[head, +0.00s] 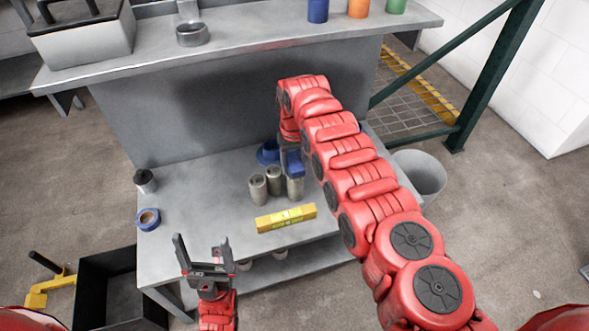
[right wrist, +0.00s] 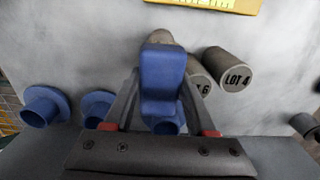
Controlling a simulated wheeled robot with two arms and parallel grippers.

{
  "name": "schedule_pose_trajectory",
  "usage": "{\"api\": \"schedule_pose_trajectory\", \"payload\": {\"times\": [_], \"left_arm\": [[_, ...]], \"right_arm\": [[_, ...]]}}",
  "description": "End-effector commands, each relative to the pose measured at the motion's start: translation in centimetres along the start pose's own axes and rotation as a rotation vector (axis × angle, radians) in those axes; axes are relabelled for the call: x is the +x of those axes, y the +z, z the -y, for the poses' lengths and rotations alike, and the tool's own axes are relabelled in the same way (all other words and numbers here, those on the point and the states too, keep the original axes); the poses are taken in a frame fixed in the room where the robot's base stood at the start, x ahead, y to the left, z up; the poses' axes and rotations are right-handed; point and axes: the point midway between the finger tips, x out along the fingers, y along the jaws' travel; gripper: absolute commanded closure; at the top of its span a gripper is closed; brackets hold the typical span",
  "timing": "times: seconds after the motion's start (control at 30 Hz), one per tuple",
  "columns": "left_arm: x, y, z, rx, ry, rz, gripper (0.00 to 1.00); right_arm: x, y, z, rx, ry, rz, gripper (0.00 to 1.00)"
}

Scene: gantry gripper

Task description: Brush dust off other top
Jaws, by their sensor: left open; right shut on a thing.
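My right gripper (right wrist: 161,92) is shut on a blue block-shaped thing (right wrist: 163,65), perhaps the brush; no bristles show. In the head view the blue thing (head: 294,163) is at the top of the right-hand grey cylinder (head: 295,188); I cannot tell if they touch. Two more grey cylinders (head: 258,188) (head: 274,178) stand to its left. In the right wrist view one is marked LOT 4 (right wrist: 236,72), another shows a 6 (right wrist: 203,86). A third is mostly hidden behind the blue thing. Dust cannot be made out. My left gripper (head: 203,243) is open and empty near the bench's front edge.
A yellow level (head: 286,218) lies in front of the cylinders. Blue flanged pieces (right wrist: 43,107) are near my right gripper. A blue tape roll (head: 148,219) and a dark-capped bottle (head: 145,181) are at the left. The bench (head: 195,205) is clear between them and the cylinders.

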Motion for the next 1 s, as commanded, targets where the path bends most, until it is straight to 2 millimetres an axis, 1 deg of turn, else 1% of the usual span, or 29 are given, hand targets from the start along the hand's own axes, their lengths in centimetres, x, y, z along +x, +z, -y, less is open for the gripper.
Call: {"api": "schedule_pose_trajectory", "payload": {"times": [0.03, 0.37, 0.47, 0.9, 1.0], "left_arm": [[-0.2, 0.0, 0.0, 0.0, 0.0, 0.0, 0.15], [0.1, 0.0, 0.0, 0.0, 0.0, 0.0, 0.15], [0.8, -0.1, 0.0, 0.0, 0.0, 0.0, 0.15], [5.1, -0.9, 0.2, 0.0, 0.0, 0.0, 0.15], [5.4, -0.9, 0.3, 0.0, 0.0, 0.0, 0.15]], "right_arm": [[0.3, 0.1, 0.1, -0.001, -0.001, 0.002, 0.88], [-0.1, 0.0, 0.1, -0.001, -0.002, 0.002, 0.89], [-0.9, 0.0, 0.1, -0.001, -0.002, 0.001, 0.89], [-5.9, -0.1, 0.0, -0.001, -0.001, -0.003, 0.89], [-6.2, -0.1, 0.0, 0.0, -0.001, -0.002, 0.89]]}}
